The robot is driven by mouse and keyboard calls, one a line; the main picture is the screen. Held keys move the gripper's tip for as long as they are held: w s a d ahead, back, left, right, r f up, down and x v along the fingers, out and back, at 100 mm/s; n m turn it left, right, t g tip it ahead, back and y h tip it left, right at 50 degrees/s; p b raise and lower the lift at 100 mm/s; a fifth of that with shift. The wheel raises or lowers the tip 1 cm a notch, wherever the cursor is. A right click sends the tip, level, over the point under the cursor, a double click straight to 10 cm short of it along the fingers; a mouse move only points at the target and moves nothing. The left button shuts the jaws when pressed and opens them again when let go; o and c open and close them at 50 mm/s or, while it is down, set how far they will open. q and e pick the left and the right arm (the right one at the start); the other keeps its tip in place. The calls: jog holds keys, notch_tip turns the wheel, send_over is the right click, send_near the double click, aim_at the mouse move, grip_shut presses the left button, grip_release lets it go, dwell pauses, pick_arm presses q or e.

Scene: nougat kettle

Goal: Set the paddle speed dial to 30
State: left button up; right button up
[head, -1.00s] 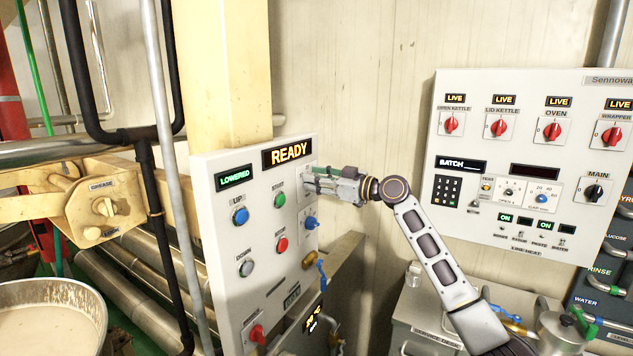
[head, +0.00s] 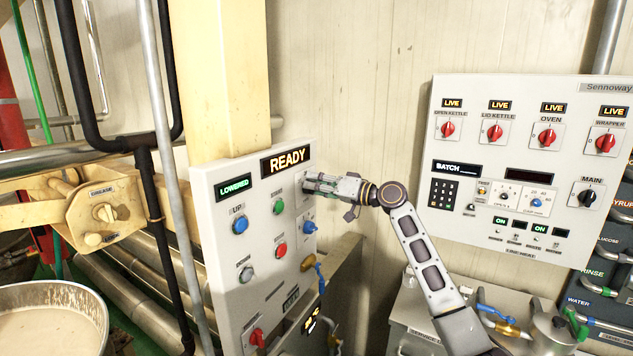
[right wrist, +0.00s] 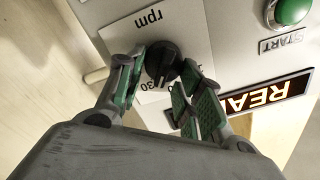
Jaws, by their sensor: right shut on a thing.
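The paddle speed dial is a black knob (right wrist: 163,60) on a white plate marked "rpm" (right wrist: 148,20), seen upside down in the right wrist view. The figure 30 shows on the plate just below the knob. In the head view my right gripper (head: 312,183) reaches the upper right of the grey control panel (head: 232,300) and hides the dial. Where the knob's pointer stands cannot be told. My left gripper is not in view.
The panel has a READY display (head: 286,160), a green START button (head: 278,207), a red button (head: 281,250) and a blue knob (head: 309,227) just below my gripper. A switch board (head: 470,90) hangs on the right wall. An open kettle (head: 50,290) stands lower left.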

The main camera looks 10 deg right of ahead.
jog(key=shift+d+m+p, duration=0.1)
jog(key=shift+m+p, duration=0.35)
jog(key=shift+m, duration=0.75)
jog(key=shift+w, duration=0.1)
jog(key=o, duration=0.9)
jog(key=shift+f, duration=0.1)
jog(key=shift+o, duration=0.2)
jog(key=shift+d, duration=0.15)
jog(key=v, duration=1.1)
jog(key=shift+s+d, duration=0.25)
jog(key=shift+s, duration=0.1)
